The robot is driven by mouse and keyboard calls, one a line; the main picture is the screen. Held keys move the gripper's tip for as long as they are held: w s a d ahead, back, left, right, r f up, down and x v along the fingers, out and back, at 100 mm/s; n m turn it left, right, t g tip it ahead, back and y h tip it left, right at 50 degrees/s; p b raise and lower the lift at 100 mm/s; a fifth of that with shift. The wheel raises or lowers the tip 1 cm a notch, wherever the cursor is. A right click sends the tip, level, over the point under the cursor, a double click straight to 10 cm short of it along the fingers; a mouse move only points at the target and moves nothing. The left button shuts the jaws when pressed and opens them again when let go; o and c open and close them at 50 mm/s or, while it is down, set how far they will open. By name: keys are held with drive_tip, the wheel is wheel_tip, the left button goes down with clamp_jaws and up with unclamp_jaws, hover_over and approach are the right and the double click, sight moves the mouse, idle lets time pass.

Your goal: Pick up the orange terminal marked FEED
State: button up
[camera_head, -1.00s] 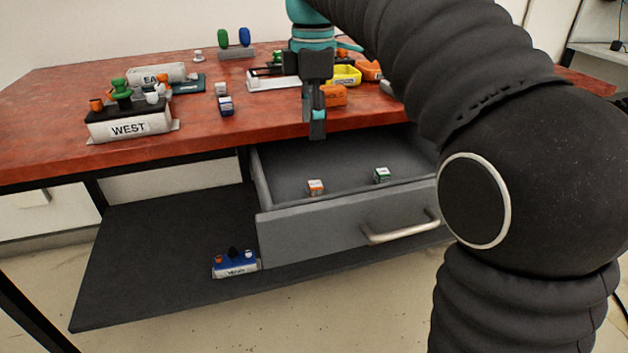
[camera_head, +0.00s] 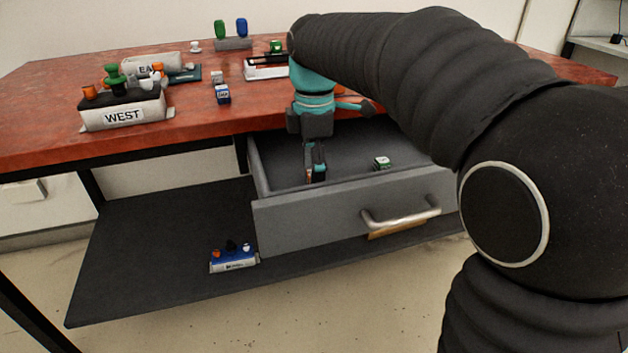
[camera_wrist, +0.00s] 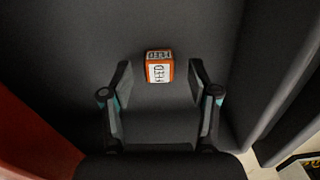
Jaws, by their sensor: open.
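The orange terminal marked FEED (camera_wrist: 159,68) sits on the floor of the open grey drawer (camera_head: 330,217).
A green-and-white terminal (camera_head: 382,163) sits to the right in the drawer. The drawer's front wall and handle (camera_head: 400,219) stand nearest. The red tabletop (camera_head: 200,125) behind carries the WEST box (camera_head: 123,112) and a blue terminal (camera_head: 222,94). A blue block (camera_head: 233,258) lies on the lower shelf.

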drive_tip(key=shift+f, duration=0.8)
drive_tip(key=shift+c, duration=0.2)
drive_tip(key=c, duration=1)
drive_tip(key=shift+r, duration=0.1)
drive_tip(key=shift+c, duration=0.2)
